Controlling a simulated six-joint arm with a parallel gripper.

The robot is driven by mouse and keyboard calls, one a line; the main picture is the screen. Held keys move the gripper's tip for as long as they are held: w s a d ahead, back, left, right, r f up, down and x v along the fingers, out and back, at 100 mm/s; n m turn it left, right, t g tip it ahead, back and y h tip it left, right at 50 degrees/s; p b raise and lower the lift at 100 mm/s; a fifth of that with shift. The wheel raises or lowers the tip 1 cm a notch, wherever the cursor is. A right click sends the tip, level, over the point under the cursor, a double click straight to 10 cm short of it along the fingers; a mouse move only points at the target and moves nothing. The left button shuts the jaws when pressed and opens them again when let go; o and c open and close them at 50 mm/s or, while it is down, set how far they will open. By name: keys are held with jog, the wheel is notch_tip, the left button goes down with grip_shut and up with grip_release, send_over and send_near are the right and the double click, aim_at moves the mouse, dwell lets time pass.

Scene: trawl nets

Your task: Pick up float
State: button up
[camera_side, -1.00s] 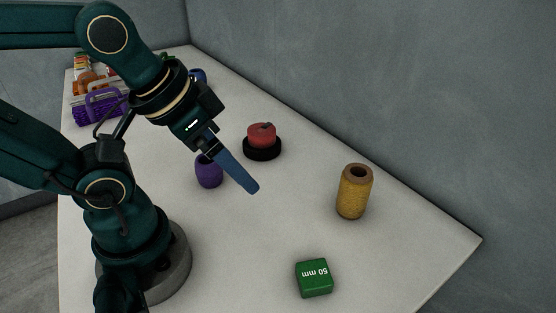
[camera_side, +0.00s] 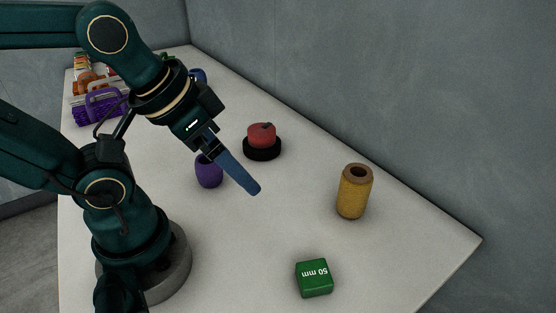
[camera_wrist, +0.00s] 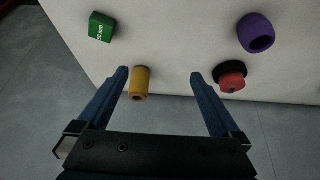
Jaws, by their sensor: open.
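My gripper (camera_side: 253,188) is open and empty above the table; it also shows in the wrist view (camera_wrist: 160,74), its two blue fingers spread apart. The frames do not settle which object is the float. An ochre cylinder with a hole in its top (camera_side: 354,192) stands upright to the right of my gripper; in the wrist view it (camera_wrist: 139,83) shows close to the left finger. A purple rounded cylinder with a hole (camera_side: 208,172) stands partly behind my gripper in the side view, and at upper right in the wrist view (camera_wrist: 257,33).
A red rounded piece (camera_side: 261,134) sits on a black disc (camera_side: 262,153), just outside the right finger in the wrist view. A green "50 mm" block (camera_side: 314,278) lies near the front. A purple basket (camera_side: 98,108) and several items crowd the far left. A wall borders the table (camera_side: 400,240).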

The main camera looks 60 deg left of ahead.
jog(key=shift+r, duration=2.4)
jog(key=m+g+y, duration=0.4)
jog(key=m+y, duration=1)
jog(key=m, duration=0.5)
send_over(212, 172)
jog(key=d, duration=0.2)
jog(key=shift+g, duration=0.3)
jog(key=f, duration=1.7)
jog(key=shift+a+f, duration=0.15)
jog(key=shift+a, duration=0.1)
jog(key=shift+a+f, duration=0.2)
jog(key=shift+f, duration=0.2)
jog(key=shift+h, duration=0.3)
jog(key=shift+x, duration=2.35)
